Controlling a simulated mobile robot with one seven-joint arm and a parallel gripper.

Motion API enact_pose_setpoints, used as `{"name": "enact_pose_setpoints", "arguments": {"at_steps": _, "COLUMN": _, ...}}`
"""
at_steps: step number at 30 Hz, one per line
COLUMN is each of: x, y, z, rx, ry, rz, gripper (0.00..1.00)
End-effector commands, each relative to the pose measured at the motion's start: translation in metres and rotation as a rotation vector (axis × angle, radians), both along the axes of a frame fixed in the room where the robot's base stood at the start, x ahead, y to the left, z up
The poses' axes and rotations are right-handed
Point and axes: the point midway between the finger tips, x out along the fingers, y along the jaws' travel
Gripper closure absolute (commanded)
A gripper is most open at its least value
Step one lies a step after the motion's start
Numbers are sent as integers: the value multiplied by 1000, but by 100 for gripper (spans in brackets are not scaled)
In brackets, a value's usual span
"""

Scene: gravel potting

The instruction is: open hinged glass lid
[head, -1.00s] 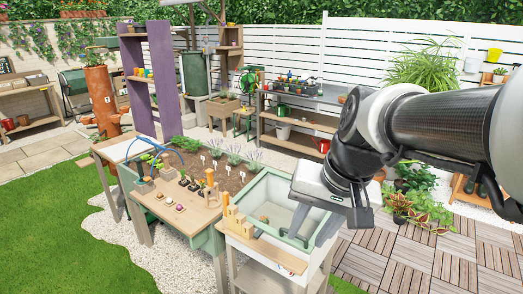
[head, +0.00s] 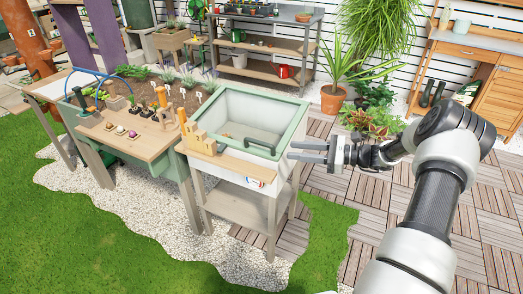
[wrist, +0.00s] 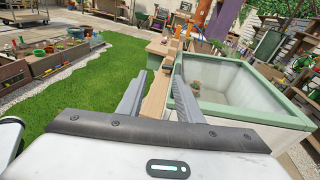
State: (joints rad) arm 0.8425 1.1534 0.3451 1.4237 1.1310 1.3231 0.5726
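The hinged glass lid (head: 240,112) lies over a white box with a pale green rim (head: 287,138); it looks shut, though the clear glass is hard to make out. A dark bar handle (head: 262,145) is at its front edge. My gripper (head: 299,152) is just right of the box's front right corner, fingers pointing left, apart and empty. In the wrist view, the fingers of my gripper (wrist: 158,92) are spread with nothing held, and the green rim (wrist: 240,110) is to their right. The handle is not clear there.
A wooden ledge (head: 238,166) with wooden blocks (head: 198,140) runs along the box's front. A potting table (head: 130,138) with small plants and tools stands left. Potted plants (head: 375,120) and a wooden cabinet (head: 480,75) are behind right.

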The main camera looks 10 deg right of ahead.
Motion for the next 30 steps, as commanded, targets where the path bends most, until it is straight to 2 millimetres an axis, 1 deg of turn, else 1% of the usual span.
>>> {"name": "enact_pose_setpoints", "arguments": {"at_steps": 1, "x": 2, "y": -14, "z": -21, "rx": 64, "ry": 14, "rz": -50, "gripper": 67}}
{"name": "enact_pose_setpoints", "arguments": {"at_steps": 3, "x": 6, "y": -29, "z": -34, "rx": 128, "ry": 27, "rz": -100, "gripper": 67}}
{"name": "enact_pose_setpoints", "arguments": {"at_steps": 6, "x": 8, "y": -39, "z": -43, "rx": 180, "ry": 36, "rz": -140, "gripper": 67}}
{"name": "enact_pose_setpoints", "arguments": {"at_steps": 8, "x": 9, "y": -40, "z": -45, "rx": 192, "ry": 38, "rz": -149, "gripper": 67}}
{"name": "enact_pose_setpoints", "arguments": {"at_steps": 10, "x": 12, "y": -37, "z": -45, "rx": 196, "ry": 39, "rz": -151, "gripper": 67}}
{"name": "enact_pose_setpoints", "arguments": {"at_steps": 14, "x": 23, "y": -20, "z": -45, "rx": 194, "ry": 39, "rz": -148, "gripper": 67}}
{"name": "enact_pose_setpoints", "arguments": {"at_steps": 27, "x": 79, "y": 58, "z": -45, "rx": 191, "ry": 39, "rz": -146, "gripper": 67}}
{"name": "enact_pose_setpoints", "arguments": {"at_steps": 30, "x": 90, "y": 73, "z": -45, "rx": 190, "ry": 39, "rz": -147, "gripper": 67}}
